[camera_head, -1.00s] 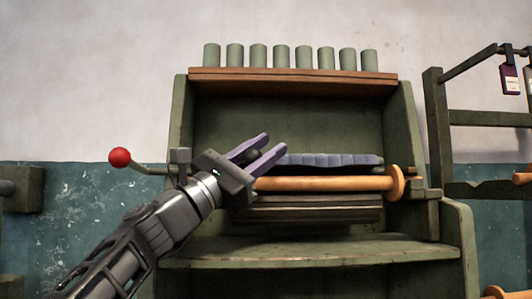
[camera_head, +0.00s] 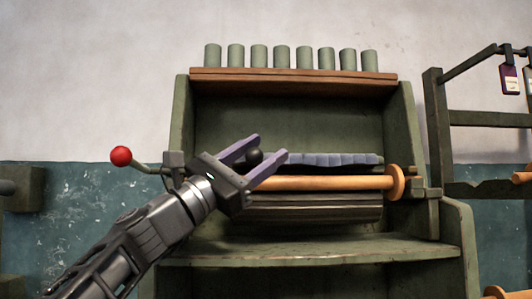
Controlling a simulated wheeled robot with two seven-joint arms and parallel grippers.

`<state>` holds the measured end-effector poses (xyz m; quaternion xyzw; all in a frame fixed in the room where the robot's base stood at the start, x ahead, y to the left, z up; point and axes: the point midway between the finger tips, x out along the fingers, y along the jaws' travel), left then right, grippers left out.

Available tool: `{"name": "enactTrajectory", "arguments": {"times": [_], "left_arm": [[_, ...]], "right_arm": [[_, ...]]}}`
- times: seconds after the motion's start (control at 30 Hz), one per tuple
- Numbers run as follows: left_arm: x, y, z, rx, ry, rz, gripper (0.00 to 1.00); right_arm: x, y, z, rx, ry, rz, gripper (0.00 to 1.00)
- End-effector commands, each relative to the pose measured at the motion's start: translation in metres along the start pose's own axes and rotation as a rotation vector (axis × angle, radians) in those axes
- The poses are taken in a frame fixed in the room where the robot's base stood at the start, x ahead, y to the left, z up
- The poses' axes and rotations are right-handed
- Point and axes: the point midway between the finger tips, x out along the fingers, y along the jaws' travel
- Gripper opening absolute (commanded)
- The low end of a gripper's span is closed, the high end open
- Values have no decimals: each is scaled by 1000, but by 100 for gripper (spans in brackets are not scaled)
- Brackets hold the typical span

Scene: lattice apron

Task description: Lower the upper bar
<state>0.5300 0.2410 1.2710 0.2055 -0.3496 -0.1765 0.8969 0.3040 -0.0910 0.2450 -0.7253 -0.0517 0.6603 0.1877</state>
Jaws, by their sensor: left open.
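My left gripper (camera_head: 272,148) reaches in from the lower left, its two purple fingers open and pointing up and to the right. A black ball knob (camera_head: 254,156) shows between the fingers; I cannot tell whether they touch it. A blue-grey ribbed bar (camera_head: 335,160) runs across the green machine to the right of the fingertips. An orange wooden roller (camera_head: 330,183) lies just below it, its left end hidden behind the gripper. I cannot tell for sure which is the upper bar, or what the knob is fixed to. My right gripper is not in view.
The green machine frame (camera_head: 408,140) has side walls and a lower shelf (camera_head: 310,250). A brown top shelf (camera_head: 290,83) carries several green cylinders. A red ball (camera_head: 121,156) on a lever sticks out at the left. A rack with tags (camera_head: 509,79) stands at the right.

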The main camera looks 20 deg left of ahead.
Motion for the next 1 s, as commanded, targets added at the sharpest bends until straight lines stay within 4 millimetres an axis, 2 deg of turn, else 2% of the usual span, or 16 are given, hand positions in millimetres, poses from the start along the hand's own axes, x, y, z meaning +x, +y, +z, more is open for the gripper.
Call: {"name": "enactTrajectory", "arguments": {"times": [0.2,0.4,1.0], "left_arm": [[-39,-1,-2,2,2,3,52],[-62,0,-1,2,1,1,52],[-65,0,0,1,1,1,52]], "right_arm": [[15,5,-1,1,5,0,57],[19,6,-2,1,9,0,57],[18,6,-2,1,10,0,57]]}}
